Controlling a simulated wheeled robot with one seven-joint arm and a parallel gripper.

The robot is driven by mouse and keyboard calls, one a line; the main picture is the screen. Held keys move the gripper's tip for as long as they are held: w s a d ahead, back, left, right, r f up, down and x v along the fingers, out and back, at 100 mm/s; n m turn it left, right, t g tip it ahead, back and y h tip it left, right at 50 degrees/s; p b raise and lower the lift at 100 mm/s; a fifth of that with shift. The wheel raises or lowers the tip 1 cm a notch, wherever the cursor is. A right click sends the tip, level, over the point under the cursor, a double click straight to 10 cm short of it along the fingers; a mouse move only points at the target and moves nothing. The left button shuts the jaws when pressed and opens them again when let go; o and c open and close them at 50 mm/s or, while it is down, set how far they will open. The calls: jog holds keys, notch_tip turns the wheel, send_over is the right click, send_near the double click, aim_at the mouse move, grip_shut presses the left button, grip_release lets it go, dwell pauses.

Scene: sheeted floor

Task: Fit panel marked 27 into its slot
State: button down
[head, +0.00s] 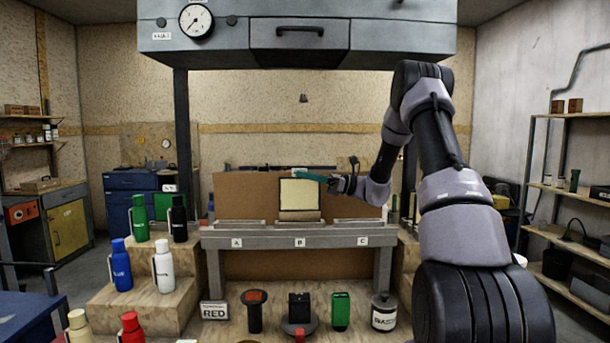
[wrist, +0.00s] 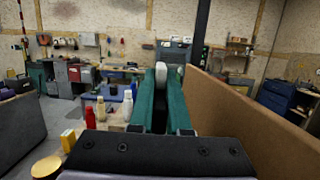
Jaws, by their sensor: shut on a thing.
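A cream square panel (head: 299,194) with a dark border stands upright above the label B of the grey bench (head: 300,241), in front of a brown board (head: 245,195). No number is readable on it. My gripper (head: 308,175) reaches in from the right, its teal fingers lying across the panel's top edge.
Slots over label A (head: 237,242) and label C (head: 362,240) look empty. The brown board runs close along the right of my gripper in the wrist view (wrist: 245,110). A grey overhead housing (head: 370,40) hangs above. Bottles (head: 122,265) stand on steps at left.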

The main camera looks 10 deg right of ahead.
jog(key=shift+f, duration=1.45)
jog(key=c, duration=0.8)
grip_release()
jog(key=shift+f, duration=0.1)
jog(key=v, duration=1)
jog(key=shift+d+f, duration=0.15)
jog(key=shift+d, duration=0.2)
jog(key=shift+s, duration=0.2)
